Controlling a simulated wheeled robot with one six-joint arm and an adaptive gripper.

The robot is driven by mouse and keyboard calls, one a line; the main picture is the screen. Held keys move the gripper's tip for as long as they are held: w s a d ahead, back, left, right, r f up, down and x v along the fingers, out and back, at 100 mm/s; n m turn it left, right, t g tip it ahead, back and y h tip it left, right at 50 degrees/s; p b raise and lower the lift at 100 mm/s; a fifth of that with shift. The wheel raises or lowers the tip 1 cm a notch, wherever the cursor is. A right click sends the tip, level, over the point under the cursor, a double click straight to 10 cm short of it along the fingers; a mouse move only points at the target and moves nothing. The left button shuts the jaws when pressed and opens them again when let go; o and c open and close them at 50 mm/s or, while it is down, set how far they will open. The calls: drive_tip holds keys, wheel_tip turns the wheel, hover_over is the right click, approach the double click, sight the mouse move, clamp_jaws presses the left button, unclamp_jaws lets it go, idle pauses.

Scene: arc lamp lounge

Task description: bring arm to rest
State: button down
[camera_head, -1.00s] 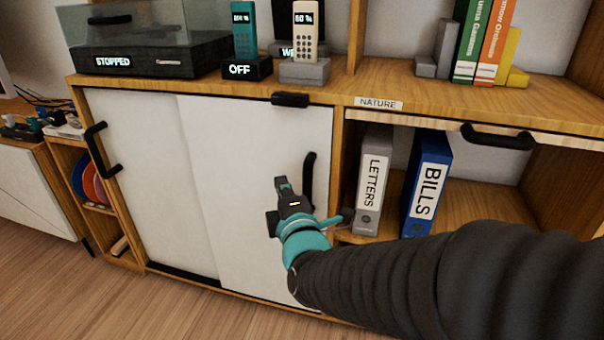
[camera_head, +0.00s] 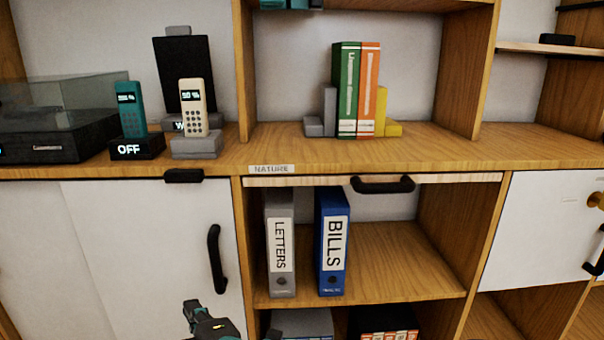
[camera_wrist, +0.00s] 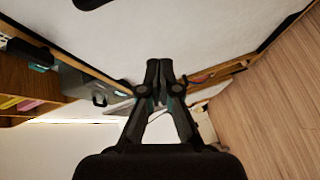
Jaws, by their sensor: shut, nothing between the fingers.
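My gripper (camera_head: 203,314) shows at the lower edge of the head view, in front of the white sliding door (camera_head: 150,255) and below its black handle (camera_head: 217,258). In the wrist view my gripper (camera_wrist: 160,64) has its two fingers together, with nothing between them. The rest of my arm is out of the head view.
An open shelf right of the door holds a grey LETTERS binder (camera_head: 280,243) and a blue BILLS binder (camera_head: 332,242). On the cabinet top stand a turntable (camera_head: 60,120), two phones on bases (camera_head: 131,109) and upright books (camera_head: 357,90). Wooden floor (camera_wrist: 265,110) shows in the wrist view.

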drive_tip(key=s+f+m+g+h, duration=0.1)
drive_tip(key=s+f+m+g, duration=0.35)
drive_tip(key=f, duration=0.25)
drive_tip(key=s+d+m+g+h+p, duration=0.2)
drive_tip(key=d+m+g+h, duration=0.1)
drive_tip(key=d+m, duration=0.3)
drive_tip(key=s+d+r+m+h+p, duration=0.1)
drive_tip(key=d+r+m+h+p, duration=0.2)
drive_tip(key=d, duration=1.1)
drive_tip(key=d+r+m+h+p, duration=0.3)
drive_tip(key=d+r+m+p, duration=0.2)
drive_tip(key=d+r+m, duration=0.4)
drive_tip(key=d+r, duration=0.3)
drive_tip(key=d, duration=0.3)
drive_tip(key=shift+s+d, duration=0.2)
drive_tip(key=shift+s, duration=0.15)
drive_tip(key=shift+t, duration=0.25)
